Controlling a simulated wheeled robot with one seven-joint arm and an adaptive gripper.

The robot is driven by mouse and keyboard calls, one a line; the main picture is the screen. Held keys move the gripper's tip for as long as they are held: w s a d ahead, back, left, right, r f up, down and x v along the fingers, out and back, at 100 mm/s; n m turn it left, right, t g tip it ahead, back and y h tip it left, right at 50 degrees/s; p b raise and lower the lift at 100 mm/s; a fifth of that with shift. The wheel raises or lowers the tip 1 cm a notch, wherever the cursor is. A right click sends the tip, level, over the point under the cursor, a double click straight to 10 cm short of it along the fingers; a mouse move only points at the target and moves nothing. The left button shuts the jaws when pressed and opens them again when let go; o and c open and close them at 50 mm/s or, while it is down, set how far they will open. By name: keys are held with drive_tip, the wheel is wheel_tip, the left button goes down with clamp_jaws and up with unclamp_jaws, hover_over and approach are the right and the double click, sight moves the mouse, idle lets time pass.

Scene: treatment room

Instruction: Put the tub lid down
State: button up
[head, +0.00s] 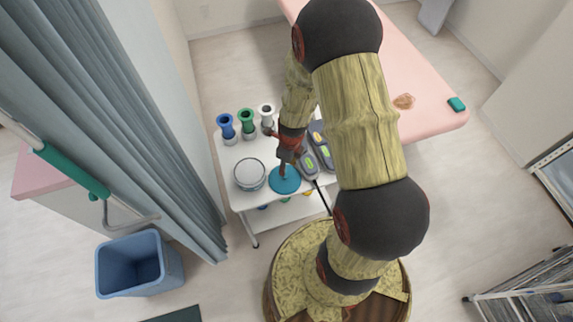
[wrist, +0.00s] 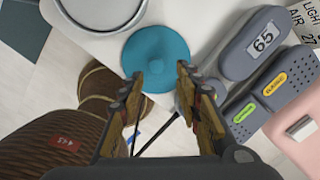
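The tub lid (head: 284,181) is a teal disc with a small central knob. It appears to lie flat at the front edge of the white trolley top, right of the open tub (head: 250,187). In the wrist view the lid (wrist: 140,45) is just beyond my fingertips, and the tub (wrist: 103,30) is cut off at the upper left. My gripper (wrist: 159,70) is open, with its fingers apart on either side of the knob and a gap at each side. In the head view my gripper (head: 287,166) is over the lid; its fingertips are hard to make out.
Blue (head: 227,128), green (head: 247,121) and white (head: 267,113) holders stand along the trolley's back. Grey handsets (head: 309,164) lie right of the lid. A pink treatment bed (head: 432,118) is beyond. A curtain and a blue bin (head: 139,268) are at left.

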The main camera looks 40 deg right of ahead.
drive_tip(key=a+r+n+t+p, duration=0.15)
drive_tip(key=r+n, duration=0.25)
drive_tip(key=r, duration=0.7)
drive_tip(key=a+r+n+p, duration=0.2)
drive_tip(key=r+n, duration=0.1)
drive_tip(key=r, duration=0.9)
drive_tip(key=s+a+r+n+t, duration=0.1)
drive_tip(key=s+a+r+n, duration=0.1)
drive_tip(key=s+r+n, duration=0.2)
drive_tip(key=s+a+r+n+t, duration=0.1)
drive_tip(key=s+a+r+n, duration=0.2)
drive_tip(key=r+n, duration=0.6)
drive_tip(key=s+a+r+n+t, duration=0.1)
drive_tip(key=s+a+r+n, duration=0.2)
drive_tip(key=n, duration=0.7)
wheel_tip(320, 180, up, 5)
drive_tip(key=shift+s+a+f+n, duration=0.2)
drive_tip(key=shift+s+n, duration=0.1)
drive_tip(key=shift+s, duration=0.9)
